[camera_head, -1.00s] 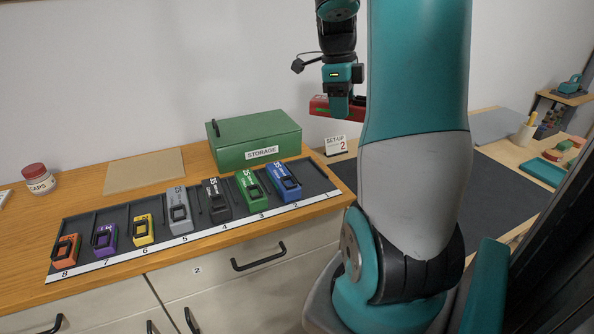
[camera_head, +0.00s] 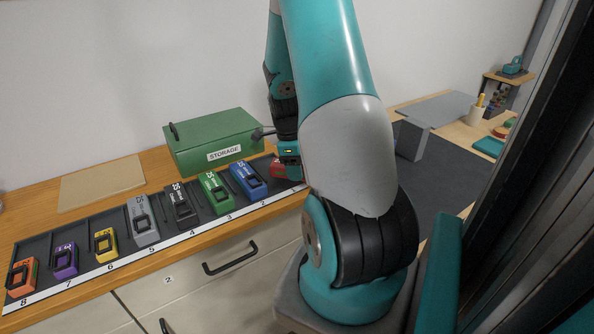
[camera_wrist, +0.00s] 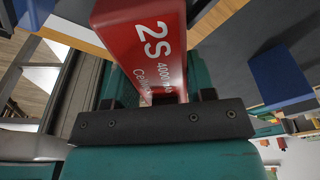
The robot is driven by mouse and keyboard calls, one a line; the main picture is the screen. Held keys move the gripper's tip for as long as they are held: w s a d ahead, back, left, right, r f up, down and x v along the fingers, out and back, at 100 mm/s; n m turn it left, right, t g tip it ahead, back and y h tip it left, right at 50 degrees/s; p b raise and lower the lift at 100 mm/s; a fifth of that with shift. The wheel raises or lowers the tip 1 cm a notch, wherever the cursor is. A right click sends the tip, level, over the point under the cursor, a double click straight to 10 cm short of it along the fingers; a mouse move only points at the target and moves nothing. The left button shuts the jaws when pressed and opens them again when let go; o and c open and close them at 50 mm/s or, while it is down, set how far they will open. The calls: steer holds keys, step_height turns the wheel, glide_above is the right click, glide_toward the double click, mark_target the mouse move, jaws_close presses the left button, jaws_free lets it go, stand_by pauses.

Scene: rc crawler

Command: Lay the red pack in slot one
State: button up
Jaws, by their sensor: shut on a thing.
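The red pack (camera_head: 277,168), marked 2S, is low at the right end of the dark slotted tray (camera_head: 150,249), over the area of slot one. My gripper (camera_head: 287,165) is shut on it; my own arm hides much of both and most of slot one. In the wrist view the red pack (camera_wrist: 150,38) sits between the jaws (camera_wrist: 160,98), its label showing. I cannot tell whether the pack touches the tray floor. The blue pack (camera_head: 249,179) lies in slot two, just left of it.
Green (camera_head: 214,192), black (camera_head: 181,203), grey (camera_head: 143,220), yellow (camera_head: 106,243), purple (camera_head: 65,261) and orange (camera_head: 22,278) packs fill slots three to eight. The green storage box (camera_head: 205,135) stands close behind the tray. A dark mat (camera_head: 450,175) lies to the right.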

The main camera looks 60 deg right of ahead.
steer(key=shift+f, duration=0.75)
steer(key=shift+f, duration=0.2)
steer(key=o, duration=1.2)
steer(key=shift+r, duration=0.15)
